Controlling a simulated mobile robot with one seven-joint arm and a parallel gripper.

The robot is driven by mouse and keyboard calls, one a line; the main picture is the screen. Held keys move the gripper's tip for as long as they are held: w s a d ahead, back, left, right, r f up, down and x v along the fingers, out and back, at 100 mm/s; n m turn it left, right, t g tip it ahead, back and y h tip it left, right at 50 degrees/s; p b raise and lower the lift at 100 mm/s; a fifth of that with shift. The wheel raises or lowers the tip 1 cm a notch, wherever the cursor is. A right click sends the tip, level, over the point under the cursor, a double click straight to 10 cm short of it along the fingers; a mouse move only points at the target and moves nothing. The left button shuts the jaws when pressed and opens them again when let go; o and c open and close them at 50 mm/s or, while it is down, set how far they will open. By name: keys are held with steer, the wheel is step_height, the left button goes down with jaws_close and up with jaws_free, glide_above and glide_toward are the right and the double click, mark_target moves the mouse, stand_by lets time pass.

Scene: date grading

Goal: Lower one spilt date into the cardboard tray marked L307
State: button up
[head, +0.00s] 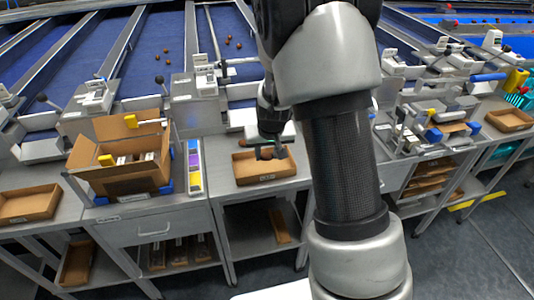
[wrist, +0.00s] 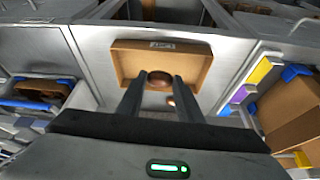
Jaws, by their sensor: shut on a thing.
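An open cardboard tray (head: 265,180) stands on the grey bench left of my arm in the head view. It also shows in the wrist view (wrist: 122,62), with a white label on its wall, too small to read surely. My gripper (head: 268,152) points down over this tray. In the wrist view my gripper (wrist: 158,82) is shut on a brown date (wrist: 160,76), which shows between the fingertips against the tray. I cannot tell how high it is above the tray floor. A second small brown date (wrist: 171,100) shows close to the right finger, near the tray's edge.
A taller cardboard box (head: 120,182) with yellow-handled items stands to the left, beside a strip of coloured blocks (head: 195,168). Another cardboard tray (head: 28,203) is at the far left. Several loose dates (head: 228,42) lie on the blue belts behind.

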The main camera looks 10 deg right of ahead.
mark_target(267, 160)
steer(key=shift+f+b, duration=1.7)
steer(key=shift+f, duration=0.15)
steer(key=shift+f+b, duration=0.7)
steer(key=shift+f, duration=0.1)
steer(key=o, duration=0.8)
steer(key=shift+c, duration=0.2)
